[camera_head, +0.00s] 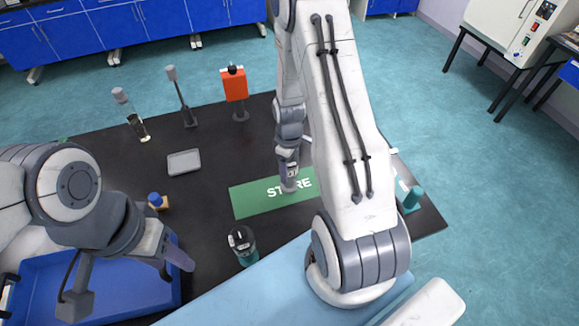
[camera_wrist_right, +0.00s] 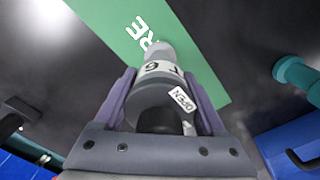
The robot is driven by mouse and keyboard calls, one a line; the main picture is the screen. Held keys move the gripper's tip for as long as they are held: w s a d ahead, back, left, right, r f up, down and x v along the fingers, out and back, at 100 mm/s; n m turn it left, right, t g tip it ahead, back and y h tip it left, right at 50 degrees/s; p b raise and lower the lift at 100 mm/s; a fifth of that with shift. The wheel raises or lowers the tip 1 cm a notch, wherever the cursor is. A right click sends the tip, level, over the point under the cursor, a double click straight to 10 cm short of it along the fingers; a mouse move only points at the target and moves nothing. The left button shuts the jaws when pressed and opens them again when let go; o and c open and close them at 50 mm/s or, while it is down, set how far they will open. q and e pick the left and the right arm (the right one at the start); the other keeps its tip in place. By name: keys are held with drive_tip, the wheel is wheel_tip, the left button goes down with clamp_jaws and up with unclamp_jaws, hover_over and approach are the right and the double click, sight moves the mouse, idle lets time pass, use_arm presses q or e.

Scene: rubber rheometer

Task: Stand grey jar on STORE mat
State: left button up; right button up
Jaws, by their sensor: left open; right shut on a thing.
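The green STORE mat (camera_head: 248,203) lies on the dark table in the head view, and part of it shows in the wrist view (camera_wrist_right: 205,75). My right gripper (camera_head: 289,168) reaches down over the mat and is shut on the grey jar (camera_head: 290,186). In the right wrist view, the jar (camera_wrist_right: 158,70) sits between the two fingers, with a dark-lettered label and a white OPEN tag. Its far end is seen against the mat; I cannot tell whether it touches. My left gripper (camera_head: 178,259) is open and empty above the blue tray's right edge.
A blue tray (camera_head: 30,268) stands at the front left. A dark glass jar (camera_head: 243,246) stands just in front of the mat. A blue-capped bottle (camera_head: 156,200), a grey dish (camera_head: 184,162) and an orange device (camera_head: 234,85) stand left and behind. A teal bottle (camera_head: 412,198) stands at the right.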

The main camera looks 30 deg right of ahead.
drive_tip(key=o, duration=1.5)
drive_tip(key=shift+f, duration=0.15)
drive_tip(key=shift+c, duration=0.2)
drive_tip(key=shift+r, duration=0.2)
wheel_tip(320, 180, up, 12)
drive_tip(key=shift+b, duration=0.8)
drive_tip(key=s+a+r+n, duration=0.1)
drive_tip(key=s+a+r, duration=0.25)
drive_tip(key=a, duration=0.55)
drive_tip(key=s+a+r, duration=0.3)
drive_tip(key=a+r, duration=0.1)
drive_tip(key=a, duration=0.5)
drive_tip(key=s+a+r, duration=0.1)
drive_tip(key=s+a, duration=0.2)
drive_tip(key=s, duration=0.3)
drive_tip(key=s+a+r+y, duration=0.1)
drive_tip(key=s+a, duration=0.2)
drive_tip(key=s, duration=0.4)
drive_tip(key=shift+a, duration=0.25)
drive_tip(key=shift+r, duration=0.1)
